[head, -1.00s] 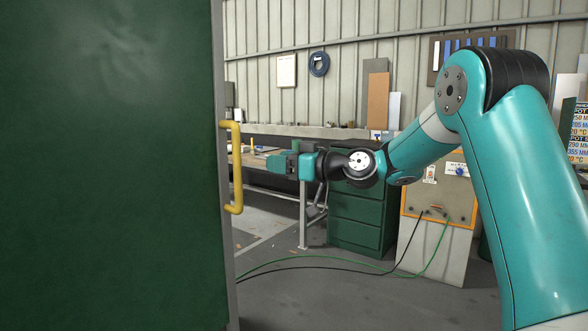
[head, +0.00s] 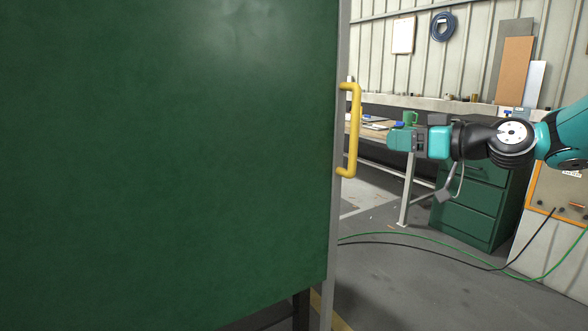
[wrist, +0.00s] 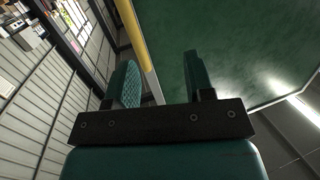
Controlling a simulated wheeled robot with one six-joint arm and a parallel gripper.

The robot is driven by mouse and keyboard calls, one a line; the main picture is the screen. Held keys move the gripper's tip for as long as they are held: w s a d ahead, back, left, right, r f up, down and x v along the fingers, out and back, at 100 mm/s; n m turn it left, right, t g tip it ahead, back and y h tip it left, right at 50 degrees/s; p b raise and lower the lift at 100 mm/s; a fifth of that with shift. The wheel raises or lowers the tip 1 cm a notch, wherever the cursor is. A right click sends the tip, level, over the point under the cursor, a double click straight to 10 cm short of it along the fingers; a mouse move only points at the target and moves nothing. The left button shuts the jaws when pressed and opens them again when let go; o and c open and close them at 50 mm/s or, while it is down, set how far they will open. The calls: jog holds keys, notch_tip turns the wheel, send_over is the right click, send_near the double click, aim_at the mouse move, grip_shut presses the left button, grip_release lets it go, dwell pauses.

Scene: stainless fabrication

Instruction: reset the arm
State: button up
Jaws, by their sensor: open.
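My gripper (head: 397,139) is held out level toward the left in the head view, just right of a yellow handle (head: 352,130) on a large green panel (head: 170,150). In the wrist view my gripper (wrist: 160,80) shows two teal fingers spread apart with nothing held between them. The yellow handle (wrist: 139,50) shows beyond the fingers, in line with the gap and nearer the left finger. I see no contact with it. My arm reaches in from the right edge of the head view.
The green panel fills the left of the head view. A green drawer cabinet (head: 470,205) and an orange-edged machine (head: 560,190) stand behind my arm. A workbench (head: 376,132) lies behind. Green and black cables (head: 430,240) cross the floor.

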jog(key=s+a+f+g+h, duration=0.1)
jog(key=s+a+f+g, duration=0.35)
jog(key=s+a, duration=0.5)
jog(key=s+a+f+g+h, duration=0.1)
jog(key=s+f+g+h, duration=0.25)
jog(key=s, duration=0.85)
jog(key=s+a+f+g+h, duration=0.1)
jog(key=s+f+g+h, duration=0.3)
jog(key=s, duration=0.9)
notch_tip(320, 180, up, 17)
jog(key=w+m+y+p, duration=0.1)
jog(key=p, duration=1.7)
jog(key=shift+d, duration=0.2)
jog(key=shift+c, duration=0.5)
